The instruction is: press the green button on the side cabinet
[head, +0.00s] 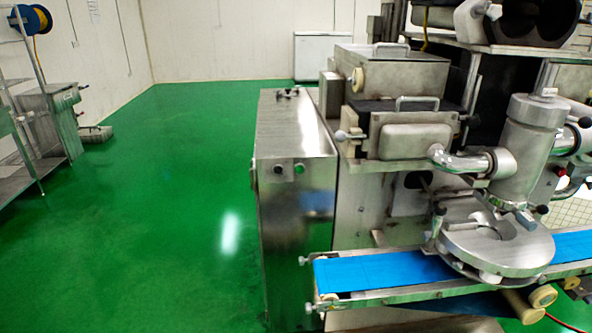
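The side cabinet (292,205) is a tall stainless steel box standing at the left side of the encrusting machine. Near the top of its front face are two small round controls. The green button (299,169) is the right one, and a dark button (278,170) sits to its left. Nothing covers the green button. Neither of my grippers shows in the head view.
A blue conveyor belt (385,271) juts out in front of the machine, right of the cabinet. The green floor (170,210) left of the cabinet is clear. A metal rack (30,140) stands at the far left. A white chest (322,55) stands at the back wall.

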